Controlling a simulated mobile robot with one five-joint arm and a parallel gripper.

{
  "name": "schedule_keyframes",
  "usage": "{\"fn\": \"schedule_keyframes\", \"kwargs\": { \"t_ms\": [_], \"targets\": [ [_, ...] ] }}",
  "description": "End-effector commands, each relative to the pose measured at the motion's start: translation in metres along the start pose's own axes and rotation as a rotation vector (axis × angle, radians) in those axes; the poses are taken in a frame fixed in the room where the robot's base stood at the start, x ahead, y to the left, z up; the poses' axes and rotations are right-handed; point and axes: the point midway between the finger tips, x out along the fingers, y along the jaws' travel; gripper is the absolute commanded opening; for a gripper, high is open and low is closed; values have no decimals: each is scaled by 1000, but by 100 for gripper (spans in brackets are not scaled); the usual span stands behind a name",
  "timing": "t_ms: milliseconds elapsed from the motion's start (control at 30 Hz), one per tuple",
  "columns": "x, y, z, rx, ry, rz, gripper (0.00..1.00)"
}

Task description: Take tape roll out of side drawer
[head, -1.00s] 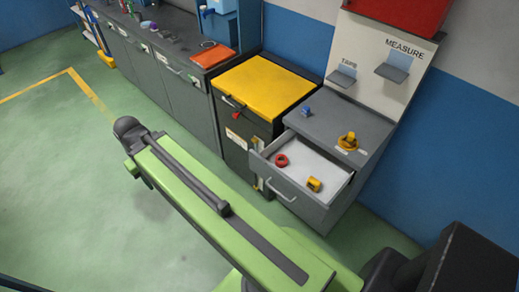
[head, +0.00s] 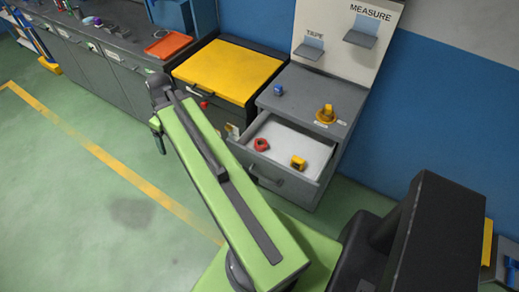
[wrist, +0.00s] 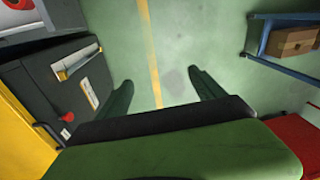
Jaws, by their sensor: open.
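The red tape roll (head: 262,144) lies in the open side drawer (head: 268,178) of the grey cabinet, at the drawer's left side. A yellow-and-dark item (head: 298,163) lies to its right in the drawer. In the wrist view, a red piece (wrist: 17,4) shows at the top left corner, cut off by the frame, in a pale drawer interior. My gripper (wrist: 158,88) is open and empty, its two dark fingers over green floor. In the head view my arm reaches up and left, its end left of the drawer and apart from it; the fingers are mostly hidden there.
A yellow-topped cabinet (head: 228,68) stands left of the drawer cabinet, with a red knob (wrist: 69,116) on its front. A blue item (head: 278,90) and a yellow item (head: 326,114) stand on the grey top. A box on a blue-framed rack (wrist: 291,42) is at right. Floor is clear.

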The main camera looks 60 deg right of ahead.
Motion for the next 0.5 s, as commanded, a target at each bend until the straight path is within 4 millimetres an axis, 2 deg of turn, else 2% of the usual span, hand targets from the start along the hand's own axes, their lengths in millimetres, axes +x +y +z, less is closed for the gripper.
{"fn": "schedule_keyframes", "kwargs": {
  "t_ms": [33,100,167,200,333,400,500],
  "targets": [
    [9,44,19,2,25,-14,78],
    [10,96,49,-26,65,-28,78],
    [10,138,80,-50,105,-34,78],
    [10,165,102,-66,133,-33,78],
    [9,236,180,-118,218,-8,78],
    [8,263,218,-144,255,13,78],
    [5,287,259,-173,292,43,78]
  ]
}}
